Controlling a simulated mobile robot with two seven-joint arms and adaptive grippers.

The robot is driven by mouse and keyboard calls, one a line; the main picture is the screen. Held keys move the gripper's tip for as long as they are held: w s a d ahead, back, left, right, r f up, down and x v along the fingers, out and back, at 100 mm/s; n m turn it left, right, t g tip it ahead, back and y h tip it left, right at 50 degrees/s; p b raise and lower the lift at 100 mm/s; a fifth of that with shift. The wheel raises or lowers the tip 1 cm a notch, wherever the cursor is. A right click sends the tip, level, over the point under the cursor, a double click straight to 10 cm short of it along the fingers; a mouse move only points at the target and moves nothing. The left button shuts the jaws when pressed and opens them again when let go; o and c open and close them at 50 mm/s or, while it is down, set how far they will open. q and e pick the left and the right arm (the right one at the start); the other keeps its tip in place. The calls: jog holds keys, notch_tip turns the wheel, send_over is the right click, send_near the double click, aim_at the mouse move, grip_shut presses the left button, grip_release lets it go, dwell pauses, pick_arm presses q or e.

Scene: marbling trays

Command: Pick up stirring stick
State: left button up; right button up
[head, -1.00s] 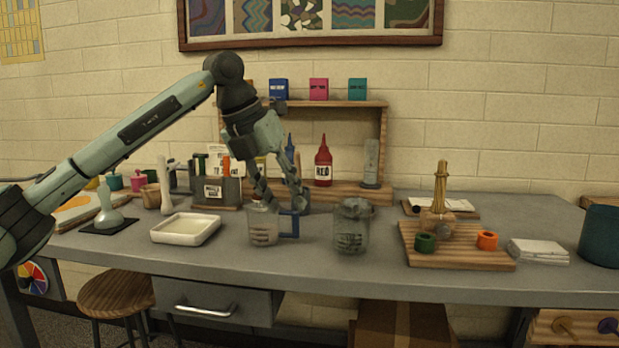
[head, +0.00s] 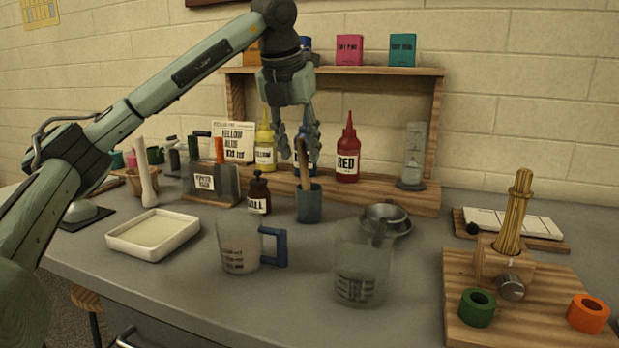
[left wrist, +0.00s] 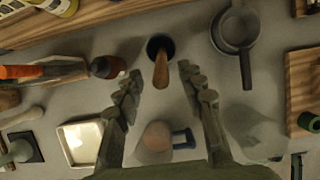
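The wooden stirring stick (head: 303,165) stands upright in a small blue-grey cup (head: 309,204) at the middle of the table. In the left wrist view the stick (left wrist: 161,72) sticks up out of the dark round mouth of the cup (left wrist: 160,45). My left gripper (head: 306,142) points down over the cup at the top of the stick. In the left wrist view its two fingers (left wrist: 159,75) are apart, one on each side of the stick, with a gap on both sides. My right gripper is not in view.
A clear jug with a blue handle (head: 240,247) and a glass jar (head: 362,270) stand in front of the cup. The wooden shelf (head: 420,205) with paint bottles is behind.

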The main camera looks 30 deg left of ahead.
aim_at(305, 187)
pick_arm(q)
jog(key=x, duration=0.4)
jog(key=shift+w+f+p, duration=0.2)
jog(key=shift+f+p, duration=0.1)
jog(key=shift+w+f, duration=0.15)
jog(key=shift+f, duration=0.05)
grip_shut()
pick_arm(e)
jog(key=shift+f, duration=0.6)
